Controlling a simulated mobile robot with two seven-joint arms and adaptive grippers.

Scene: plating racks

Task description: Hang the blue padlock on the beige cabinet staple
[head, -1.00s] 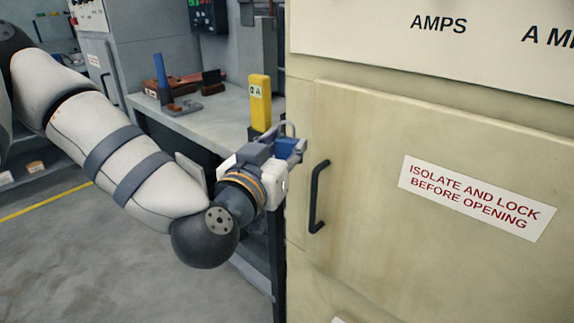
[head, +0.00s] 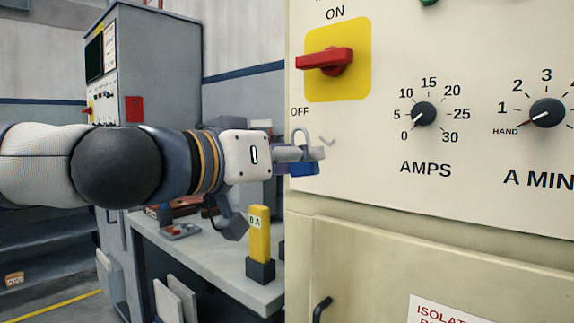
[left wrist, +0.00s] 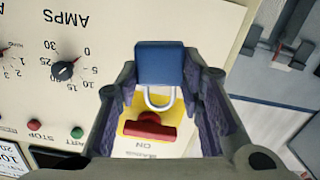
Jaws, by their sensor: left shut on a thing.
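The blue padlock (head: 303,168) is held in my left gripper (head: 300,155), its open-looking silver shackle pointing up. In the left wrist view the padlock (left wrist: 160,64) sits between both fingers, its shackle pointing down in the picture across the switch plate behind. The beige cabinet (head: 400,170) is right of the gripper, its front panel facing me. A small grey shape (head: 327,142) shows against the panel just right of the shackle. I cannot tell whether it is the staple or part of something else. My right gripper is in neither view.
A red rotary switch (head: 325,59) on a yellow plate is above the gripper. Dials sit to its right. A black door handle (head: 321,309) is below. A yellow post (head: 259,233) stands on the grey bench (head: 205,255) at the left, under my arm.

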